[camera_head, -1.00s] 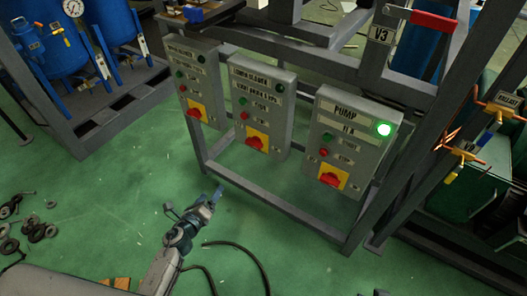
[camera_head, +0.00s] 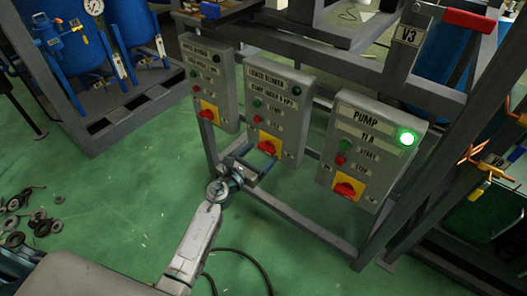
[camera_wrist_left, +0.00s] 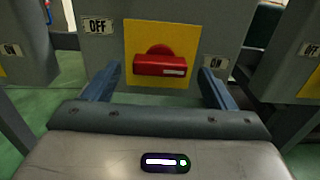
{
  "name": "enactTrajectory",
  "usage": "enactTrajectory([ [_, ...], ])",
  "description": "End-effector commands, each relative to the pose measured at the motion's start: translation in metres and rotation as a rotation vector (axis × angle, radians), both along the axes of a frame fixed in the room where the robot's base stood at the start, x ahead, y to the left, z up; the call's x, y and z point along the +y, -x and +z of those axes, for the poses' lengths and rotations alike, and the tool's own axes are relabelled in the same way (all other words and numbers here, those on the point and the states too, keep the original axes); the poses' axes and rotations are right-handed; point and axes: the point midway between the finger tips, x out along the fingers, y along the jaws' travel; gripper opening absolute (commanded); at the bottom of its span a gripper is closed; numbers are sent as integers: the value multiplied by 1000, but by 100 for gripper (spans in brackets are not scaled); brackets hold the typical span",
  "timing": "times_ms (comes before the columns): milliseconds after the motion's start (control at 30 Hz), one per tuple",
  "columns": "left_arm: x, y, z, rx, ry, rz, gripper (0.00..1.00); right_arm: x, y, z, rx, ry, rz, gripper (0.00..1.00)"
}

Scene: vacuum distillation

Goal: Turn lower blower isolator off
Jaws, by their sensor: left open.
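The lower blower box (camera_head: 272,95) is the middle of three grey control boxes. Its red isolator knob (camera_head: 268,148) sits on a yellow plate low on the box. In the left wrist view the red knob (camera_wrist_left: 160,68) lies nearly level, its white mark at the right end, towards the ON label (camera_wrist_left: 215,62). The OFF label (camera_wrist_left: 97,27) is at upper left. My left gripper (camera_head: 256,162) is open just in front of the plate, one blue finger on either side of the knob, with gaps showing between. My right gripper is not in view.
The pump box (camera_head: 367,150), with a lit green lamp (camera_head: 407,138), hangs to the right. Another control box (camera_head: 209,80) hangs to the left. A grey frame (camera_head: 310,225) runs below and around the boxes. The green floor (camera_head: 110,215) in front is mostly open.

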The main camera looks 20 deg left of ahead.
Motion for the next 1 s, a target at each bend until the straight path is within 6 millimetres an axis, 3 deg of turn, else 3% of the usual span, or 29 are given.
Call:
enactTrajectory([
  [200,-6,-18,-1,1,2,0,78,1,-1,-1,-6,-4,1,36],
  [500,-7,-20,-1,2,2,0,78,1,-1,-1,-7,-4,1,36],
  [733,-7,-19,-1,1,2,0,33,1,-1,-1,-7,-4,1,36],
  [1000,-7,-19,0,9,21,0,34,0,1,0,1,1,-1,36],
])
